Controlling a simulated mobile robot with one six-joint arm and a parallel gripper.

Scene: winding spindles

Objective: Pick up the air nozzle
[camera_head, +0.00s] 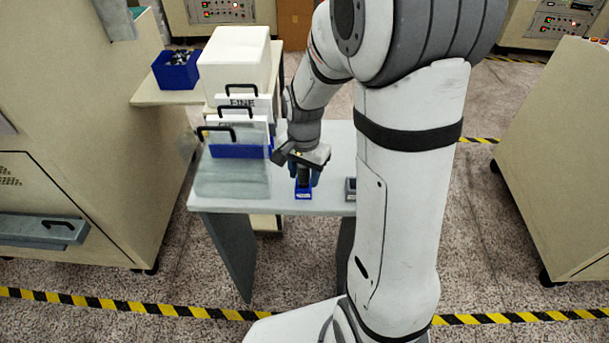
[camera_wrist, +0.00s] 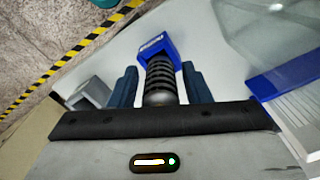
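The air nozzle appears to be the black ribbed piece (camera_wrist: 160,82) in the wrist view. Its far end sits in a small blue holder (camera_wrist: 154,45) on the table. The holder also shows in the head view (camera_head: 303,194), below my gripper (camera_head: 305,178). In the wrist view my gripper (camera_wrist: 160,88) is open, with one dark blue finger on each side of the nozzle. Narrow gaps show between the fingers and the nozzle. The nozzle's near end is partly hidden by the gripper body.
A small grey holder (camera_wrist: 93,93) stands left of the blue one in the wrist view. The light table (camera_head: 255,204) also bears a blue rack with white handled panels (camera_head: 240,130) on its left. A white box (camera_head: 237,60) stands behind it.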

